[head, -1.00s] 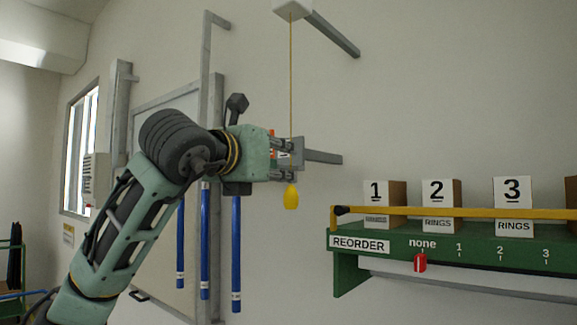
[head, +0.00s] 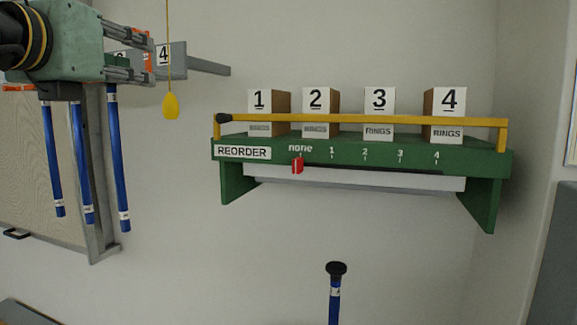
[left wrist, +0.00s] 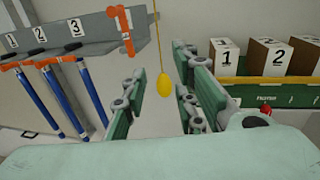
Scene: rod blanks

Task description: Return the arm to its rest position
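My left gripper (head: 148,55) is at the upper left of the head view, its two fingers apart with nothing between them. In the left wrist view the open fingers (left wrist: 155,60) stand either side of a yellow pull (left wrist: 164,86) that hangs on a cord beyond them. In the head view the yellow pull (head: 170,106) hangs just right of the fingertips, and the cord appears clear of them. Most of my left arm is outside the head view. My right gripper is not in view.
A grey numbered rack (head: 205,67) holds several blue rods (head: 118,160) behind and below my gripper. A green REORDER shelf (head: 350,152) with numbered boxes and a red slider (head: 297,165) is on the wall. A black-capped blue rod (head: 335,290) stands at the bottom.

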